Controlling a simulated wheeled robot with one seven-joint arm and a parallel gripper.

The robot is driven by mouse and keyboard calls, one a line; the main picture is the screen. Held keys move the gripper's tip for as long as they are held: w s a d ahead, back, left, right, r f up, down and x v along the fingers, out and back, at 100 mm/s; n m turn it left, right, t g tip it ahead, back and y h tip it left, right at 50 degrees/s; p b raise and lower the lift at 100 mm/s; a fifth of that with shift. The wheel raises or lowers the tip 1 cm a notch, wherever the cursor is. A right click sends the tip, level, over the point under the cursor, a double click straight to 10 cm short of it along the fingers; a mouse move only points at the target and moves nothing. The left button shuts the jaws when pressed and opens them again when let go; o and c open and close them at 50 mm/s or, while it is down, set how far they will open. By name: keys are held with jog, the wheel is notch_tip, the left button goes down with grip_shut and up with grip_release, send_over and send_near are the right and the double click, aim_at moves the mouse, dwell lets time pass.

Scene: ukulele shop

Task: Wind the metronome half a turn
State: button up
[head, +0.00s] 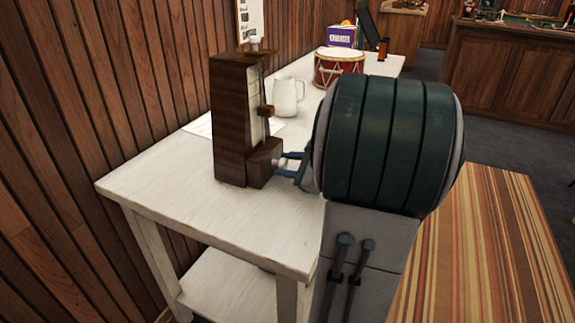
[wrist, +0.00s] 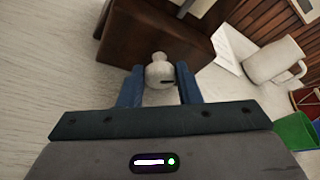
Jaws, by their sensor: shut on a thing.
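The metronome (head: 230,125) is a tall dark brown wooden box standing upright on the white table (head: 255,235). Its pale scale and pendulum face right in the head view. A light grey winding key (wrist: 159,72) sticks out from the metronome's lower block (wrist: 150,38) in the wrist view. My gripper (wrist: 160,87) has its two blue fingers on either side of the key and is shut on it. In the head view my gripper (head: 290,160) reaches the key from the right, and my arm hides part of the table.
A white mug (head: 287,97) and a paper sheet (head: 201,126) are close behind the metronome. A red drum (head: 338,68) and a purple box (head: 343,36) stand farther back. A wood-plank wall (head: 90,90) borders the table's left. The table's front left is clear.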

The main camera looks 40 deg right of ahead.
jog(key=shift+p, duration=0.4)
jog(key=m+p, duration=0.1)
jog(key=p, duration=0.2)
jog(key=shift+r+g+y, duration=0.25)
jog(key=shift+g+y, duration=0.15)
jog(key=m+p, duration=0.1)
jog(key=p, duration=0.2)
jog(key=shift+r+g+y, duration=0.1)
jog(key=shift+g+y, duration=0.2)
jog(key=m+p, duration=0.1)
jog(key=p, duration=0.2)
jog(key=m+g+y+p, duration=0.1)
jog(key=m+p, duration=0.1)
jog(key=p, duration=0.2)
jog(key=shift+w+d+m+y, duration=0.1)
jog(key=shift+d+m+y, duration=0.1)
jog(key=shift+m+y, duration=0.1)
jog(key=m+y+p, duration=0.1)
jog(key=p, duration=0.2)
jog(key=m+g+y+p, duration=0.1)
jog(key=m+p, duration=0.1)
jog(key=p, duration=0.1)
jog(key=shift+d+f, duration=0.15)
jog(key=shift+f, duration=0.05)
jog(key=m+y+p, duration=0.1)
jog(key=p, duration=0.1)
jog(key=m+y+p, duration=0.1)
jog(key=m+p, duration=0.1)
jog(key=shift+w+d+f, duration=0.1)
jog(key=shift+f, duration=0.35)
